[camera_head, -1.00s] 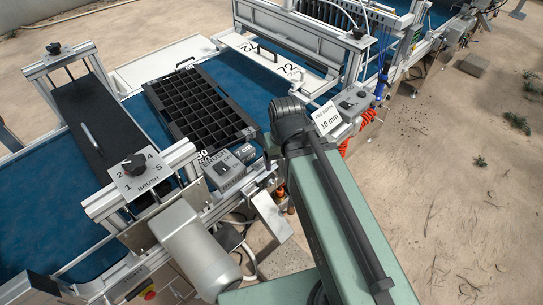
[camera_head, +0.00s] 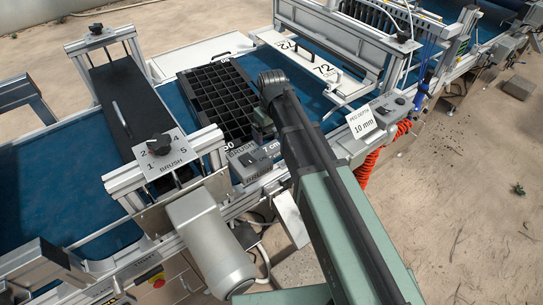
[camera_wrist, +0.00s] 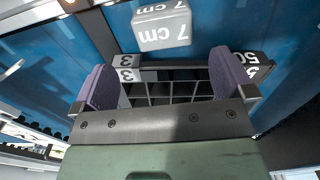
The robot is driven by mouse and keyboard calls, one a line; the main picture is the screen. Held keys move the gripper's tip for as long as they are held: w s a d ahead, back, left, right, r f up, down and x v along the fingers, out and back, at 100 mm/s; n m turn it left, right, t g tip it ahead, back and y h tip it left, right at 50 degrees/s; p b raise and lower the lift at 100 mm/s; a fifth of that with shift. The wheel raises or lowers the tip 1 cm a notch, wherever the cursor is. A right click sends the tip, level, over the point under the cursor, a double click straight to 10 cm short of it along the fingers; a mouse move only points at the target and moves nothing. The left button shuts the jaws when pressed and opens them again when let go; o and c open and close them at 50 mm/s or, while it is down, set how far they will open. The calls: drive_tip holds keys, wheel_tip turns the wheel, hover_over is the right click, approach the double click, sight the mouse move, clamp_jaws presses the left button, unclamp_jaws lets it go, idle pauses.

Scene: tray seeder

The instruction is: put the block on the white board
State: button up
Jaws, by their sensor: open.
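A grey-white block marked "7 cm" (camera_wrist: 162,25) shows at the top of the wrist view, ahead of my fingers and apart from them. In the head view my arm hides most of the gripper. A white board marked "72" (camera_head: 315,68) lies beyond the tray, and a plain white board (camera_head: 185,56) lies to its left.
The black cell tray (camera_head: 222,95) lies on the blue belt (camera_head: 190,135). A brush control box (camera_head: 250,163) stands at the near rail. A grey motor (camera_head: 207,235) is at the near left. A "10 mm" sign (camera_head: 362,122) stands to the right of my arm.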

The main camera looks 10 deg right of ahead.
sight(271, 147)
drive_tip(key=f+b, duration=0.4)
drive_tip(key=f, duration=0.1)
drive_tip(key=f+b, duration=0.2)
drive_tip(key=f, duration=0.1)
drive_tip(key=shift+s+a+f+b, duration=0.1)
drive_tip(key=shift+s+f+b, duration=0.1)
drive_tip(key=shift+s+b, duration=0.15)
drive_tip(key=shift+r, duration=0.25)
drive_tip(key=shift+c, duration=0.3)
drive_tip(key=c, duration=1)
drive_tip(key=shift+p, duration=0.3)
drive_tip(key=shift+c, duration=0.2)
wheel_tip(271, 147, up, 20)
drive_tip(key=p, duration=2)
